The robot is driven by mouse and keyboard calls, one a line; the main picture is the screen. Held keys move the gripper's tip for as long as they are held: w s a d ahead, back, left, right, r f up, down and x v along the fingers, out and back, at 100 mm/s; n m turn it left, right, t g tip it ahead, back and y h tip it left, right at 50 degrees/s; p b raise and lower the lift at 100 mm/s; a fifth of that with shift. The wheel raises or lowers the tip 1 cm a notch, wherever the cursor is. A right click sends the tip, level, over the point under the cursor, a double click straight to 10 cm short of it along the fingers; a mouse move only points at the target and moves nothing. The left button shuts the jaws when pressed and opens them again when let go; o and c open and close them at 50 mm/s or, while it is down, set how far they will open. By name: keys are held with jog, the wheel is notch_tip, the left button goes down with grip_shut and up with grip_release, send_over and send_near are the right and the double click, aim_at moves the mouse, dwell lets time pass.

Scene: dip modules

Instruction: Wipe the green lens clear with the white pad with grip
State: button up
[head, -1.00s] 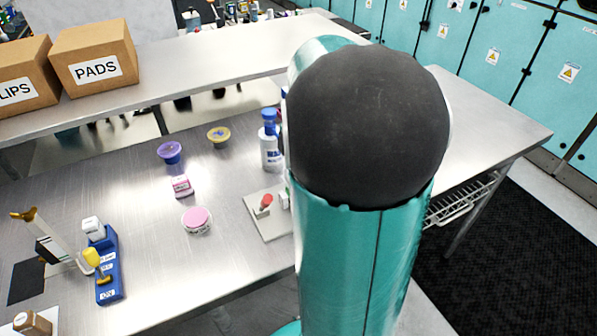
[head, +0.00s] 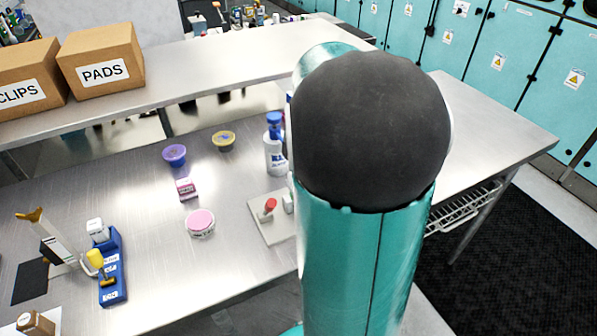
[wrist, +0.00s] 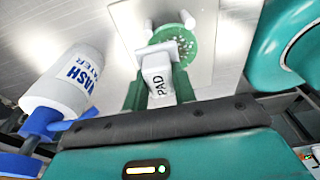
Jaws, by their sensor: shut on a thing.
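The white pad with grip (wrist: 157,82), marked PAD, is in the middle of the wrist view. My gripper (wrist: 159,88) is shut on it, with green parts on both sides of the pad. The green lens (wrist: 182,46) is a round disc just beyond the pad, with many pale specks on its visible face. The pad's far end overlaps the lens in the picture; I cannot tell whether they touch. In the head view my arm hides the gripper, the pad and the lens.
A wash water bottle (wrist: 70,80) stands close on the left in the wrist view. In the head view, a pale plate (head: 262,232) with a red knob (head: 269,206) lies beside my arm. A pink-lidded tub (head: 200,222) and blue stand (head: 113,275) are further left.

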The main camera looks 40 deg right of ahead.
jog(key=shift+f, duration=0.55)
jog(key=shift+s, duration=0.1)
jog(key=shift+s+a, duration=0.25)
jog(key=shift+s, duration=0.7)
jog(key=shift+s+a, duration=0.25)
jog(key=shift+s, duration=0.7)
jog(key=shift+d+r, duration=0.15)
jog(key=shift+d, duration=0.05)
jog(key=shift+w+d, duration=0.2)
jog(key=shift+w, duration=0.45)
jog(key=shift+w+d, duration=0.25)
jog(key=shift+w, duration=0.35)
jog(key=shift+w+d, duration=0.2)
jog(key=shift+w, duration=0.45)
jog(key=shift+a, duration=0.15)
jog(key=shift+s+f, duration=0.1)
jog(key=shift+f, duration=0.1)
